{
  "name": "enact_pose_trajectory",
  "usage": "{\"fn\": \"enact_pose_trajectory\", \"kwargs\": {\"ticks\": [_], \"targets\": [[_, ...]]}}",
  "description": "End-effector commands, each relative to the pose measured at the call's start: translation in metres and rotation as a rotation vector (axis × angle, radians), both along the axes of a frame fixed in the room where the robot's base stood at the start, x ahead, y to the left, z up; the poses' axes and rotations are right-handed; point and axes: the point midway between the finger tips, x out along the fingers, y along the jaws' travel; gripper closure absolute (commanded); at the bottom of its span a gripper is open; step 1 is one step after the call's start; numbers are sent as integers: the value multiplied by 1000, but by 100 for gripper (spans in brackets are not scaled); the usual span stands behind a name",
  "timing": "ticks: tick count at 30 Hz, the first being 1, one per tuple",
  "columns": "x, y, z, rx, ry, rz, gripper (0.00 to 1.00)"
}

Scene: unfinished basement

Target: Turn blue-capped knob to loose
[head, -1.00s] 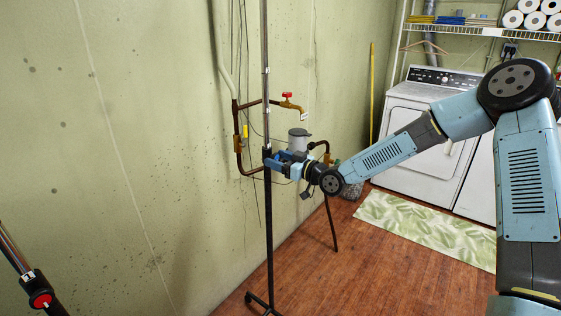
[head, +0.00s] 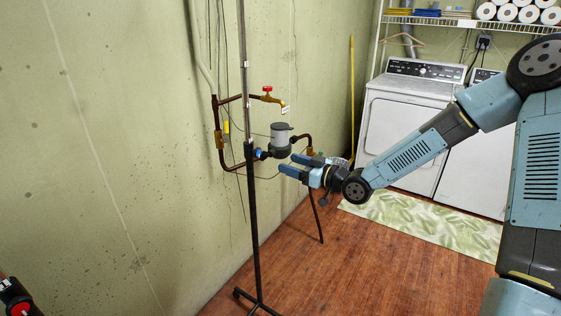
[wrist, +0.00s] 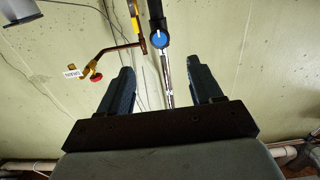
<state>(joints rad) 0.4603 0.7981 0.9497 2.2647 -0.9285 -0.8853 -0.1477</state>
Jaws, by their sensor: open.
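The blue-capped knob (head: 258,153) sits on the side of a thin upright stand pole (head: 252,210). In the wrist view, the round blue cap of the knob (wrist: 158,40) faces me on a black collar, just beyond the fingertips and between their lines. My gripper (head: 288,164) is open and empty, to the right of the knob and apart from it. Both blue fingers of my gripper (wrist: 157,69) show in the wrist view with a clear gap between them. Whether the knob is tight or loose cannot be told.
Behind the pole, copper pipes carry a red-handled tap (head: 268,92) and a grey cylindrical meter (head: 281,139). The wall (head: 110,150) is close on the left. White machines (head: 405,120) stand at the back right. Wooden floor (head: 370,270) is clear in front.

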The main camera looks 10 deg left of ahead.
Motion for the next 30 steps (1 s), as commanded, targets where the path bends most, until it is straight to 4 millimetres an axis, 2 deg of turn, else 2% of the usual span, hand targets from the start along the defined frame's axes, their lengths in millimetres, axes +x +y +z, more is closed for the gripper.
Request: {"fn": "enact_pose_trajectory", "kwargs": {"ticks": [6, 20, 26, 30], "targets": [[-6, -15, -1, -1, 0, 1, 35], [-7, -17, -2, -24, 2, -3, 35], [-4, -29, -17, -198, 31, -49, 35], [-1, -50, -27, -360, 62, -110, 35]]}}
